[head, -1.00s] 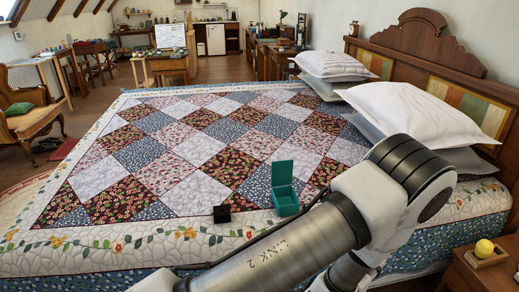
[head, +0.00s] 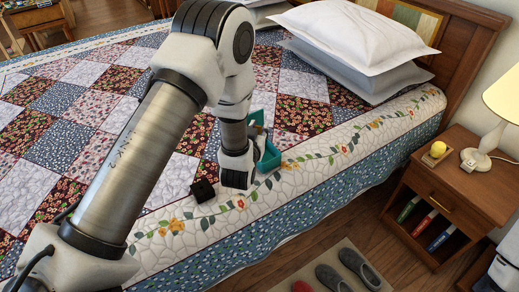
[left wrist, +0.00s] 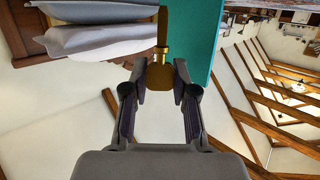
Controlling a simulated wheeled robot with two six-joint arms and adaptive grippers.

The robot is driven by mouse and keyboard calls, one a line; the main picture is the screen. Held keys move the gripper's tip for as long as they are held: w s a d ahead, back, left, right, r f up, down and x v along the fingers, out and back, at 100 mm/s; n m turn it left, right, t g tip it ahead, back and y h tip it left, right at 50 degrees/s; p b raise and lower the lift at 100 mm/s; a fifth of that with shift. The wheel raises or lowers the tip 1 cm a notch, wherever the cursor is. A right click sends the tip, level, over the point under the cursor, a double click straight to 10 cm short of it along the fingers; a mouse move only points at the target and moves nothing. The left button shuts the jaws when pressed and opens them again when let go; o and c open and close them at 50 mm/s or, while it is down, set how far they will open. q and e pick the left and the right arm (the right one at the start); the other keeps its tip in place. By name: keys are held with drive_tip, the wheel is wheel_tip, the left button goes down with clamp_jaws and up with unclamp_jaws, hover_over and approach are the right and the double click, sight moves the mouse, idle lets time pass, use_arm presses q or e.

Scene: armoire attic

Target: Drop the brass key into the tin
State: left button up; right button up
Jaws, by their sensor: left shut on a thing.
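The brass key (left wrist: 160,77) fills the top middle of the left wrist view. My left gripper (left wrist: 160,70) is shut on its wide end, and its shaft points away from the fingers. The teal tin (head: 268,156) sits on the quilt near the bed's edge, partly hidden by my left wrist. A teal surface of it (left wrist: 207,42) also shows beside the key in the left wrist view; I cannot tell whether they touch. In the head view the wrist hides most of the fingers and the key. My right gripper is not in view.
A small black block (head: 202,190) lies on the quilt left of the tin. Pillows (head: 352,38) lie at the headboard. A nightstand (head: 455,182) with a lamp (head: 493,120) and a yellow ball (head: 438,149) stands right of the bed. Slippers (head: 350,266) lie on the floor mat.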

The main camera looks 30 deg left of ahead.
use_arm(q)
drive_tip(key=shift+a+f, duration=0.25)
drive_tip(key=shift+f, duration=0.6)
drive_tip(key=shift+d+r, duration=0.15)
drive_tip(key=shift+d, duration=0.05)
drive_tip(key=o, duration=1)
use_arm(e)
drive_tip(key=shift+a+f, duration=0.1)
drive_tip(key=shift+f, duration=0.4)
use_arm(q)
drive_tip(key=v, duration=1.2)
drive_tip(key=shift+s, duration=0.1)
